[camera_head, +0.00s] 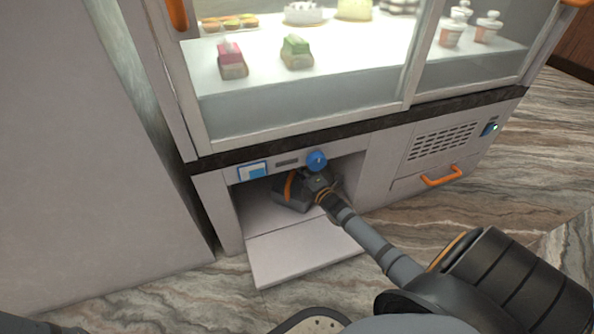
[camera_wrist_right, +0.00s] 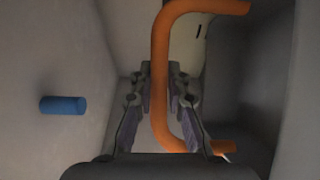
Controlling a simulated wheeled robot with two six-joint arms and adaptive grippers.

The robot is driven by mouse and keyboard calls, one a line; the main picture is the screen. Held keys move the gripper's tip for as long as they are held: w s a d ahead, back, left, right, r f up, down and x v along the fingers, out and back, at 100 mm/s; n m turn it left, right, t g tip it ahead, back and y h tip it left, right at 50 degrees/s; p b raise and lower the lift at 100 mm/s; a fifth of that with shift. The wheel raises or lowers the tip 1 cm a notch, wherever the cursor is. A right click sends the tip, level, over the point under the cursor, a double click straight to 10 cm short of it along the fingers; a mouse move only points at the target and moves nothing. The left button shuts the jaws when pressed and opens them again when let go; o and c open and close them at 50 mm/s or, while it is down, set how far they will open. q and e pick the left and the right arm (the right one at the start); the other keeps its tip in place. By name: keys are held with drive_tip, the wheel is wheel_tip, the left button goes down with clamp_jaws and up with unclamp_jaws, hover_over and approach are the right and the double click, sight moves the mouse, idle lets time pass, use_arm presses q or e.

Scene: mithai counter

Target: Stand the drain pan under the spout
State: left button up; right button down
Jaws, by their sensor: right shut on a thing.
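In the right wrist view, my right gripper (camera_wrist_right: 160,100) is shut on an orange C-shaped handle (camera_wrist_right: 160,65), which runs upright between the two fingers. Its ends reach right toward a dark grey curved body (camera_wrist_right: 245,75), which looks like the drain pan. A short blue cylinder (camera_wrist_right: 63,105) stands out left of the fingers; I cannot tell whether it is the spout. In the head view, my right wrist is inside the low open compartment (camera_head: 252,218). My left gripper is not in view.
A blue knob (camera_head: 316,160) sits on the compartment's upper edge. A lowered flap (camera_head: 300,254) lies in front. A glass display case (camera_head: 300,110) with sweets stands above. A vented panel with an orange handle (camera_head: 441,177) is at right, and a tall grey panel (camera_head: 80,150) at left.

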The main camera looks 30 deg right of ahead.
idle(0.3)
drive_tip(key=c, duration=1.8)
unclamp_jaws()
drive_tip(key=shift+f, duration=0.15)
drive_tip(key=o, duration=0.5)
